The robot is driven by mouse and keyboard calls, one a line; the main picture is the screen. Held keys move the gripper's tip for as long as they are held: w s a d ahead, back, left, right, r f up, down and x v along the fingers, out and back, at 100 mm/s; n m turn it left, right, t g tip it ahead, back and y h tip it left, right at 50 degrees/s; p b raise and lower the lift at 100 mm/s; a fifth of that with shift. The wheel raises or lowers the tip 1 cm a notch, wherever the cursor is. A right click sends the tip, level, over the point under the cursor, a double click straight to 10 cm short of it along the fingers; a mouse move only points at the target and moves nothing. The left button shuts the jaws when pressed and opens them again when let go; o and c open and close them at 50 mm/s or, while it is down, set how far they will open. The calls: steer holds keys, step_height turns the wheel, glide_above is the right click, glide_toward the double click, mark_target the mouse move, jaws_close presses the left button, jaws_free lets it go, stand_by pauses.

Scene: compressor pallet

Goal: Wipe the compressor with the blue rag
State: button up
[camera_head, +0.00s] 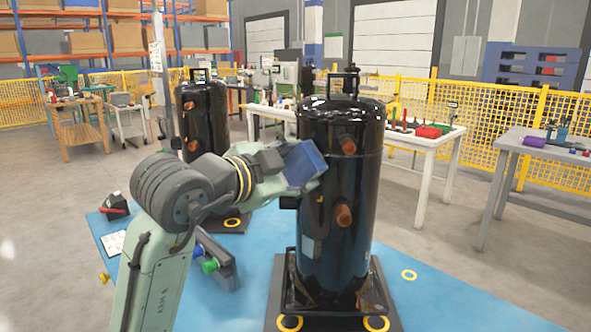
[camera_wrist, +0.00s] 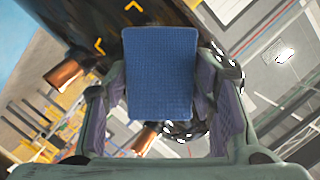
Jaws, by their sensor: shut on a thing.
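The compressor (camera_head: 335,200) is a tall black glossy cylinder with copper-coloured stubs, standing upright on a dark base on the blue pallet top. The blue rag (camera_head: 303,162) is a flat rectangular block shape at my gripper's end, at the compressor's upper left side. It also shows in the wrist view (camera_wrist: 160,72), held between the two fingers of my gripper (camera_wrist: 162,95), which is shut on it. In the wrist view the dark compressor body (camera_wrist: 90,25) lies behind the rag. I cannot tell whether the rag touches the compressor.
A second black compressor (camera_head: 203,125) stands behind on the left. A grey holder with a green item (camera_head: 212,262) and a red-and-black object (camera_head: 115,206) lie on the blue pallet surface (camera_head: 440,300). Workbenches (camera_head: 425,140) and a yellow fence (camera_head: 560,120) are behind.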

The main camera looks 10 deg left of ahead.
steer(key=shift+f, duration=0.15)
step_height(320, 180, down, 4)
steer(key=b, duration=0.3)
steer(key=shift+s+a, duration=0.55)
steer(key=shift+s, duration=0.3)
steer(key=shift+s+a, duration=0.55)
steer(key=shift+s, duration=0.25)
steer(key=shift+s+a, duration=0.55)
steer(key=shift+s, duration=0.3)
steer(key=shift+s+a, duration=0.1)
steer(key=shift+s+a, duration=0.35)
steer(key=shift+s, duration=0.25)
steer(key=shift+s+a, duration=0.35)
steer(key=shift+s, duration=0.2)
steer(key=shift+r, duration=0.2)
